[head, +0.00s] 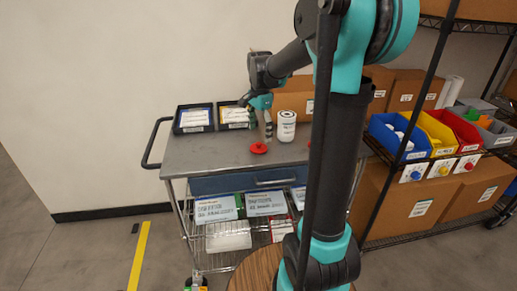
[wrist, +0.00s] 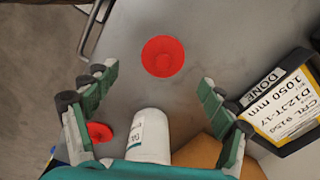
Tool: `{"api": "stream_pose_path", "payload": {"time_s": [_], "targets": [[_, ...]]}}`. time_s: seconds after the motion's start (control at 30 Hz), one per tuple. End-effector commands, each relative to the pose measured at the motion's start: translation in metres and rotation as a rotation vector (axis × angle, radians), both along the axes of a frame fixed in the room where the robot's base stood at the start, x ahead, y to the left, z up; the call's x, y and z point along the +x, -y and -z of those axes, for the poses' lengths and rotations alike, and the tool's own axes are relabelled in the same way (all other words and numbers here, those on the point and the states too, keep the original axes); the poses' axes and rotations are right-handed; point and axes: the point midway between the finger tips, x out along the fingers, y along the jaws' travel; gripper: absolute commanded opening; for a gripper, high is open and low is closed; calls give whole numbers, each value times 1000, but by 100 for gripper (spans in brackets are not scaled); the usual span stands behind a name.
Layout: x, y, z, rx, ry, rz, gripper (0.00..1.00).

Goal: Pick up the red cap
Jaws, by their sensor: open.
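A round red cap (head: 259,148) lies on the grey top of the cart (head: 205,158), near its middle. It also shows in the wrist view (wrist: 163,56), beyond the fingertips and roughly centred between them. My gripper (head: 260,124) is above the cart top, close to the cap. In the wrist view my gripper (wrist: 158,80) has its two green fingers spread wide, with nothing between the tips. A second red piece (wrist: 99,132) shows beside the left finger; my arm mostly hides it in the head view.
A white canister (head: 286,126) stands on the cart right behind the cap, near my gripper. Black trays with labelled boxes (head: 193,118) sit at the back left. Cardboard boxes (head: 293,96) stand behind. The cart's front left is clear.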

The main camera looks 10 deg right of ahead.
Motion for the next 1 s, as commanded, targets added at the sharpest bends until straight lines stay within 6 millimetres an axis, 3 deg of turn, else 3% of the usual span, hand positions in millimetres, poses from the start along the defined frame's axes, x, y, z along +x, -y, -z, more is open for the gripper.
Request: {"api": "stream_pose_path", "payload": {"time_s": [0.4, 0.7, 1.0], "targets": [[3, -5, 48, 0, 0, 0, 83], [3, -5, 52, 0, 0, 0, 83], [3, -5, 52, 0, 0, 0, 47]]}}
